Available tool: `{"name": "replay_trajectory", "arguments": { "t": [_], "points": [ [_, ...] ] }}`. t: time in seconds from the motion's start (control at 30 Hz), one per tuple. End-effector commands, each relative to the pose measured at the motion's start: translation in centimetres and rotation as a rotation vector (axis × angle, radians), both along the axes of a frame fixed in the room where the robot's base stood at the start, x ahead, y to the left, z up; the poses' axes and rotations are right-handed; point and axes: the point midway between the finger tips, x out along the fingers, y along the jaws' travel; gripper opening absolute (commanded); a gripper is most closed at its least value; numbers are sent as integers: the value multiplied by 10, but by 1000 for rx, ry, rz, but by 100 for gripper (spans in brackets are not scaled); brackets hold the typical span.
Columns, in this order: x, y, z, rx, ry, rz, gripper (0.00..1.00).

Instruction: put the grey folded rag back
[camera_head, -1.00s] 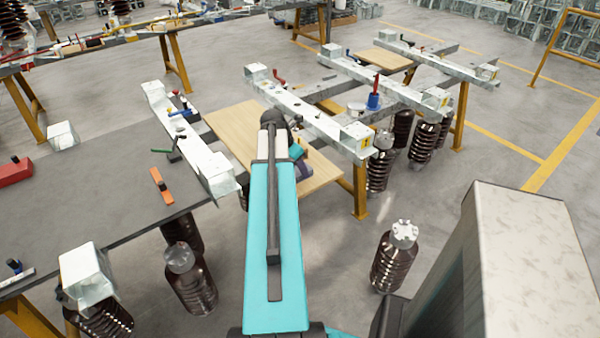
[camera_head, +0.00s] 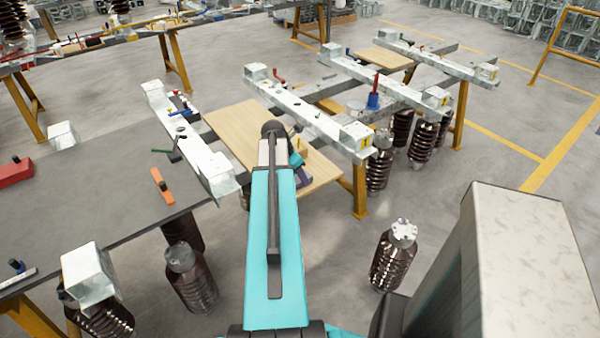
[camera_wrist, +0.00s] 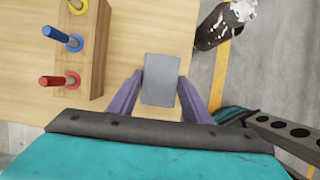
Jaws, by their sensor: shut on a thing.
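The grey folded rag (camera_wrist: 161,88) shows in the wrist view as a flat grey rectangle. My gripper (camera_wrist: 160,77) has its two purple fingers on either side of it and is shut on it. Below the rag is the light wooden tabletop (camera_wrist: 140,40), close to its right edge. I cannot tell from this angle whether the rag touches the wood. In the head view my own arm hides the rag, and the wooden top (camera_head: 228,130) shows beyond the arm.
A wooden block (camera_wrist: 94,50) with red, blue and yellow pegs stands left of my gripper. A dark ribbed insulator (camera_wrist: 212,28) stands beyond the table edge. Metal beams (camera_head: 310,115) flank the wooden top, with a grey table (camera_head: 90,200) to the left.

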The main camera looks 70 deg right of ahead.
Motion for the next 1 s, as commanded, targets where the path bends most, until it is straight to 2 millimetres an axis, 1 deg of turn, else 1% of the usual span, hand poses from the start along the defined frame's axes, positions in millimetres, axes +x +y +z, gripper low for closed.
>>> {"name": "replay_trajectory", "arguments": {
  "t": [0.03, 0.07, 0.13, 0.17, 0.47, 0.63, 0.83, 1.0],
  "points": [
    [0, 0, -1, 0, 0, 0, 27],
    [0, 0, -1, 0, 0, 0, 50],
    [0, 0, -1, 0, 0, 0, 61],
    [0, 0, -1, 0, 0, 0, 63],
    [0, 0, 0, 0, 0, 0, 63],
    [1, 1, 4, -1, 0, 0, 63],
    [4, 6, 18, -1, 0, 0, 63],
    [8, 13, 36, -2, -1, 1, 63]
  ]
}}
